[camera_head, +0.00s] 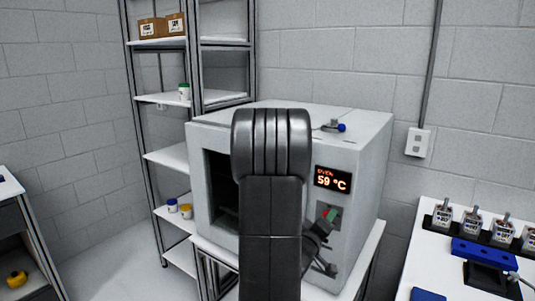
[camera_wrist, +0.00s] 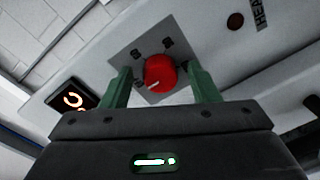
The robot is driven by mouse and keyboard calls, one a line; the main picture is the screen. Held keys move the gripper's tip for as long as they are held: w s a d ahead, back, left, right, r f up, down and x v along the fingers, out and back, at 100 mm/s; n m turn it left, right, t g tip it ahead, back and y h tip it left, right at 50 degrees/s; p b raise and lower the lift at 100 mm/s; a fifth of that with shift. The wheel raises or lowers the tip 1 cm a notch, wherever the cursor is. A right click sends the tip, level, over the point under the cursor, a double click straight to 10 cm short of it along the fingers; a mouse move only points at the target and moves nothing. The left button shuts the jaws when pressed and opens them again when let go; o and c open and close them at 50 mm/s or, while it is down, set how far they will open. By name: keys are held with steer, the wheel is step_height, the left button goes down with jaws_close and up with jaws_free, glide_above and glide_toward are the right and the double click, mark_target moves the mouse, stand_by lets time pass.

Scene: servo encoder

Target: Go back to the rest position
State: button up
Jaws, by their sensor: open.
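My gripper (camera_wrist: 161,92) is open in the wrist view, with one green finger on each side of a red knob (camera_wrist: 159,72). The knob sits on a grey plate on the oven's front panel and has a white pointer mark. I cannot tell whether the fingers touch it. In the head view my dark arm stands in front of the grey oven (camera_head: 365,150) and hides part of its front. My gripper (camera_head: 326,216) is at the knob panel, below the display (camera_head: 332,179) reading 59 °C. The oven's chamber opening (camera_head: 222,190) is dark, partly behind my arm.
A metal shelf rack (camera_head: 168,97) with boxes and small jars stands behind left. A white table (camera_head: 425,262) at the right holds several small devices and a blue fixture (camera_head: 484,252). A small blue-ended item (camera_head: 341,127) lies on the oven top. A bench edge shows at far left.

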steer(key=m+b, duration=0.2)
steer(key=m, duration=0.1)
steer(key=m+b, duration=0.2)
steer(key=m, duration=0.1)
steer(key=s+m+b, duration=0.1)
steer(key=m+b, duration=0.1)
steer(key=m, duration=0.2)
steer(key=shift+a+f, duration=0.1)
steer(key=shift+a, duration=0.3)
